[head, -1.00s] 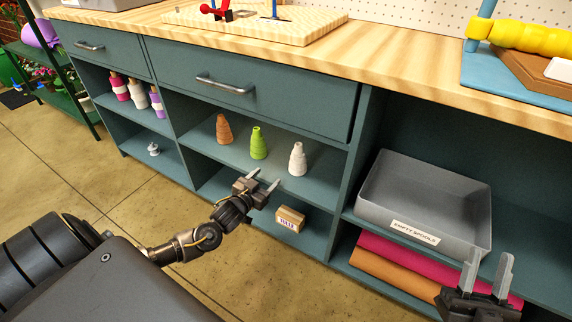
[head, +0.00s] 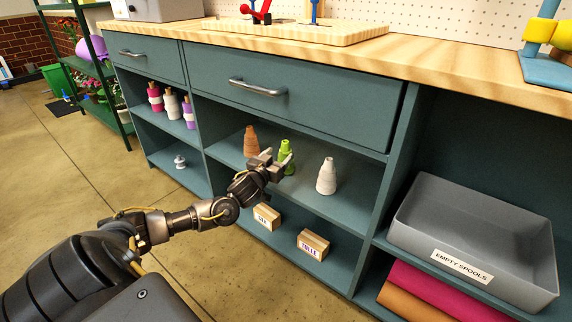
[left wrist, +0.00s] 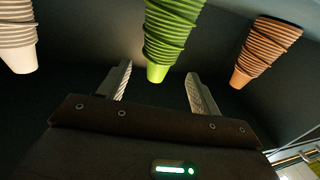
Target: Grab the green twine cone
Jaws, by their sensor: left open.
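The green twine cone (head: 285,147) stands upright on the upper open shelf, between the brown cone (head: 251,141) and the white cone (head: 326,177). My left gripper (head: 276,163) is open and empty at this cone, hiding part of it in the head view. In the left wrist view the picture is upside down, and the narrow top of the green cone (left wrist: 172,35) shows between the two spread fingers (left wrist: 158,80). I see no finger pressing on it. The brown cone (left wrist: 265,50) and white cone (left wrist: 17,40) lie outside the fingers. My right gripper is out of view.
Two small labelled boxes, one (head: 267,216) and another marked TULLE (head: 313,244), stand on the shelf below. A grey EMPTY SPOOLS bin (head: 462,265) is at the right. The drawer (head: 330,107) and worktop edge (head: 430,70) are above the cones.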

